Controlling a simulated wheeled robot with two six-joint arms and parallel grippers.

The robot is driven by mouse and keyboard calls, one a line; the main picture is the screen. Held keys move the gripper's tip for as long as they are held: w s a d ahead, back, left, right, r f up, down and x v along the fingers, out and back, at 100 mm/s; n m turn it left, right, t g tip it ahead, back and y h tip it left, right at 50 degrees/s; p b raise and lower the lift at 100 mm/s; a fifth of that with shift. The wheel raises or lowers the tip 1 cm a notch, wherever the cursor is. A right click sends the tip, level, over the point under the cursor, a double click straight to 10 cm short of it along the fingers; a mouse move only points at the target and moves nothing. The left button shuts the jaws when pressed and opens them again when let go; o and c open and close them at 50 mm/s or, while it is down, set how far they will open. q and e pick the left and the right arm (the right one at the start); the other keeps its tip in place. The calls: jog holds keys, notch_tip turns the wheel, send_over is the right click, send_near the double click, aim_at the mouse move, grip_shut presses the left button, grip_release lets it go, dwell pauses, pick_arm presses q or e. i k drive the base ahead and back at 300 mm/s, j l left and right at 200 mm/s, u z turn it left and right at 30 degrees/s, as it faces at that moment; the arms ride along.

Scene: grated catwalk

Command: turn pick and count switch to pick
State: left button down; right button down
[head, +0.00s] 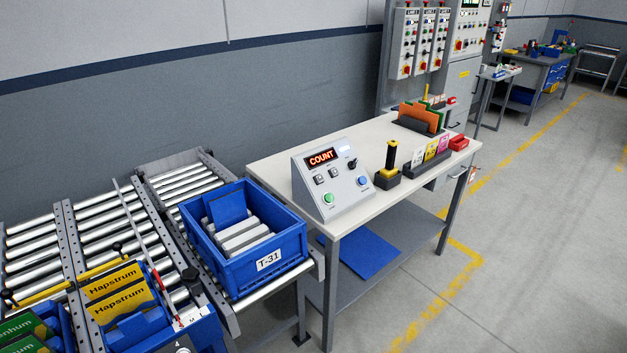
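A grey sloped control box (334,182) stands on the near left part of a pale workbench. Its red-lit display (321,158) reads COUNT. A black rotary switch (352,163) sits at the upper right of its face; its labels are too small to read. Below the display are two small dark square controls (326,177). A green button (328,198) is at the lower left and a blue button (363,181) at the lower right. Neither of my grippers shows in the head view.
On the workbench (283,149), a black and yellow handheld device (388,168) in a holder, card holders (430,157) and a file rack (420,118) stand right of the box. A blue tote (293,245) marked T-31 sits on the roller conveyor (170,181) at left. Floor at right is open.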

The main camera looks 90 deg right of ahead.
aim_at(351, 165)
jog(key=z, duration=3.1)
